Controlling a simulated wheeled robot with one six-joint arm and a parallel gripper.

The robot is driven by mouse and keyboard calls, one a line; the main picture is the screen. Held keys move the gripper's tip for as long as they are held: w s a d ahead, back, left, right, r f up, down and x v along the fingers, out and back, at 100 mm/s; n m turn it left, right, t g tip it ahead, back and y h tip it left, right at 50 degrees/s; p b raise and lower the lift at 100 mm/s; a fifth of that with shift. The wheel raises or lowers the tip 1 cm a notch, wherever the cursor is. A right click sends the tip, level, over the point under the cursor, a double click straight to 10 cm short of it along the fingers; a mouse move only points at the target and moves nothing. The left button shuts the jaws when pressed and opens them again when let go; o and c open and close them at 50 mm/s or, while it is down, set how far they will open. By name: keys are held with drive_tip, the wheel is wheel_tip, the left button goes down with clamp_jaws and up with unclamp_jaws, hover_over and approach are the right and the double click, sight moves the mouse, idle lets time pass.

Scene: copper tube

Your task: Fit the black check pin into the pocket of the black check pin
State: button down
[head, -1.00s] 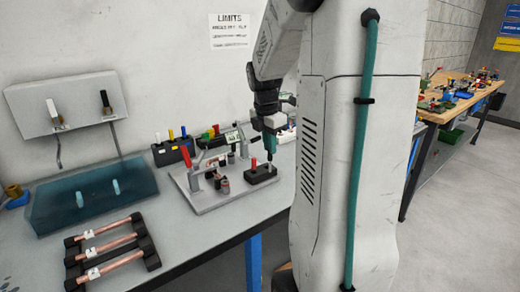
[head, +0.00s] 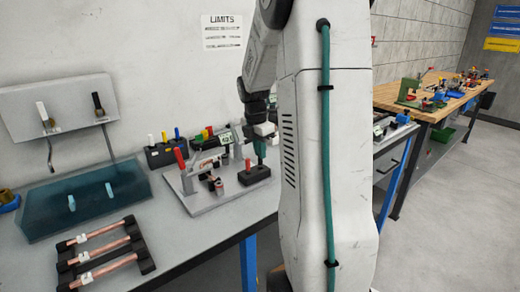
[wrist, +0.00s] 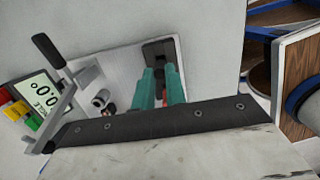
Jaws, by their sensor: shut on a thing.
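My gripper (head: 259,154) has teal fingers, pointing down just above a small black block (head: 254,176) on the light fixture plate. In the wrist view the two fingers (wrist: 158,92) stand close together, with the black block (wrist: 158,48) beyond them. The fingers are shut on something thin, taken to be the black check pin. A red-topped piece (head: 248,164) stands at the block's left, beside the fingers. I cannot make out the pocket or whether the pin touches it.
A black rack (head: 165,156) with coloured pins is behind. Copper tubes (head: 107,248) lie on a black stand at front left. A teal tray (head: 85,205) lies behind them.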

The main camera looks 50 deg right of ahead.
drive_tip(key=c, duration=1.4)
unclamp_jaws()
drive_tip(key=shift+c, duration=0.2)
wheel_tip(320, 180, up, 12)
drive_tip(key=a, duration=0.2)
drive_tip(key=a+r+m, duration=0.2)
drive_tip(key=a, duration=0.6)
drive_tip(key=s+a+f+m, duration=0.3)
drive_tip(key=s+a+m, duration=0.3)
drive_tip(key=s+a, duration=0.3)
drive_tip(key=s+a+f+m+t+y, duration=0.1)
drive_tip(key=s+a+f+m, duration=0.2)
drive_tip(key=s+a+m, duration=0.4)
drive_tip(key=s+a, duration=0.3)
drive_tip(key=a, duration=0.5)
drive_tip(key=shift+s, duration=0.3)
